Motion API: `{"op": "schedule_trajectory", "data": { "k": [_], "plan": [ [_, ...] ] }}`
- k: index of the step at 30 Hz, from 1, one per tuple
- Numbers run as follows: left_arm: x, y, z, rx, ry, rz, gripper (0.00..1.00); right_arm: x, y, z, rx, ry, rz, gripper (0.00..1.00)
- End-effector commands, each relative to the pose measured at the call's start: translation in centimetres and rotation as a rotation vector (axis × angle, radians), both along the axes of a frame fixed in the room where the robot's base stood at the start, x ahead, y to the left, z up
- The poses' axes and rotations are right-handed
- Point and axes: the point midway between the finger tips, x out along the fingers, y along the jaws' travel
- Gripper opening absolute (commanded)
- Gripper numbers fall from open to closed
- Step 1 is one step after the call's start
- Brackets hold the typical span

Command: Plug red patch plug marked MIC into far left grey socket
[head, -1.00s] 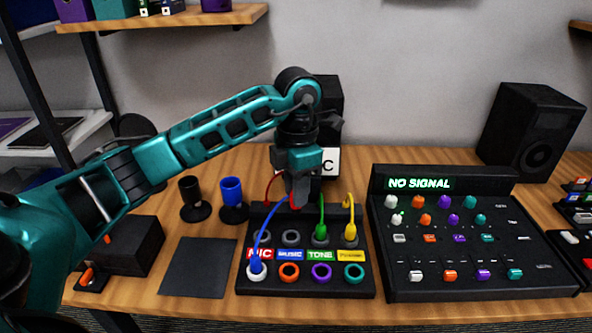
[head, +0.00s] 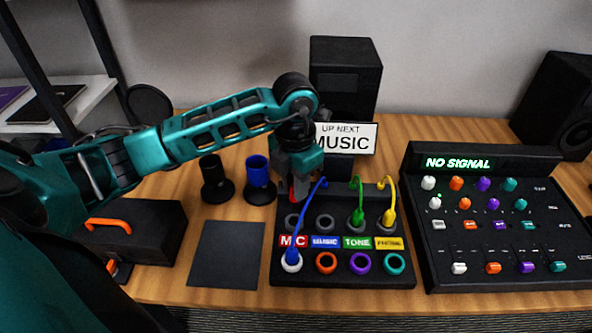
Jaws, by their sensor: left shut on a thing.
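My left gripper (head: 297,187) is shut on the red plug (head: 292,194), which is mostly hidden by the fingers. It holds the plug above the back left part of the black patch panel. The far left grey socket (head: 291,221) lies just below it in the picture and looks empty. The red MIC label (head: 294,242) is in front of that socket, partly covered by the blue cable. My right gripper is not in view.
A blue cable (head: 297,225) arches beside the gripper into the white front left socket. Green (head: 358,218) and yellow (head: 389,215) plugs sit in back sockets. A sign reading MUSIC (head: 345,139), blue cup (head: 258,173) and mixer (head: 490,225) surround the panel.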

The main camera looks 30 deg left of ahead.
Motion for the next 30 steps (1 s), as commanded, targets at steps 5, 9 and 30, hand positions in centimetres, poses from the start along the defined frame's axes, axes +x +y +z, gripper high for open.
{"op": "schedule_trajectory", "data": {
  "k": [5, 9, 30],
  "plan": [
    [-0.2, -0.1, -0.3, -0.002, 0.0, 0.013, 0.0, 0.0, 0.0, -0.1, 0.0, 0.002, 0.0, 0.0],
    [-0.3, -0.1, -0.9, -0.002, 0.0, 0.014, 0.0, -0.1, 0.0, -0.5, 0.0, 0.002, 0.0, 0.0],
    [-0.2, -0.1, -5.1, -0.002, 0.0, 0.013, 0.0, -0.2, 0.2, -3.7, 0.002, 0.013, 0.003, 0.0]
  ]
}}
